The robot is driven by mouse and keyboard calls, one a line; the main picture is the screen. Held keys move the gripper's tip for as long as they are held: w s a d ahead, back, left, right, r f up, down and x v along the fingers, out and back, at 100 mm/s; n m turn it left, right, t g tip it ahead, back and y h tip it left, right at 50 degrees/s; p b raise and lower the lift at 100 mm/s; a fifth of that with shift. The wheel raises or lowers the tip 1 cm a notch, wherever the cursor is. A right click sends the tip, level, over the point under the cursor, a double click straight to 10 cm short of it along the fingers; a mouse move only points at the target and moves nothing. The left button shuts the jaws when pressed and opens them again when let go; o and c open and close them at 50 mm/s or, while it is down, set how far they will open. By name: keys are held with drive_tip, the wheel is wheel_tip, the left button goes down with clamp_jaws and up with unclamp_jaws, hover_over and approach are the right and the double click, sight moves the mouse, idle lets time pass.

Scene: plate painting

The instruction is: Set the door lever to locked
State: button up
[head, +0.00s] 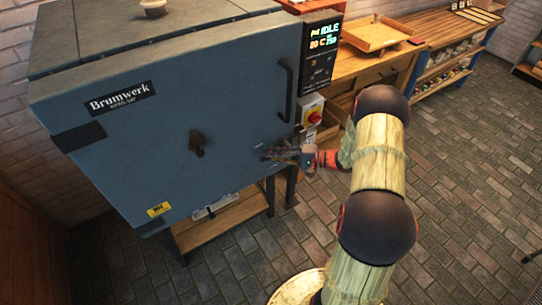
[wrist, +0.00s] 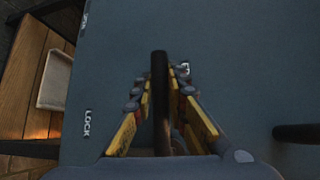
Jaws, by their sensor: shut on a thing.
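The blue-grey kiln door (head: 150,120) is closed, with a Brumwerk plate on its front. My gripper (head: 270,154) is at the door's lower right side in the head view. In the wrist view, my gripper (wrist: 163,90) has its yellow-padded fingers on both sides of the dark door lever (wrist: 160,68) and is shut on it. The lever runs up and down in that picture. A LOCK label (wrist: 87,123) is left of the lever and lower, and an OPEN label (wrist: 86,20) is at the upper left. My gripper mostly hides the lever in the head view.
A dark vertical handle (head: 286,92) and a red switch (head: 314,118) are above my gripper. The control display (head: 322,40) reads IDLE. A dark knob (head: 197,143) sits mid-door. A wooden bench with a tray (head: 376,36) stands behind. The brick floor at right is open.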

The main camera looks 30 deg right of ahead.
clamp_jaws()
idle(0.3)
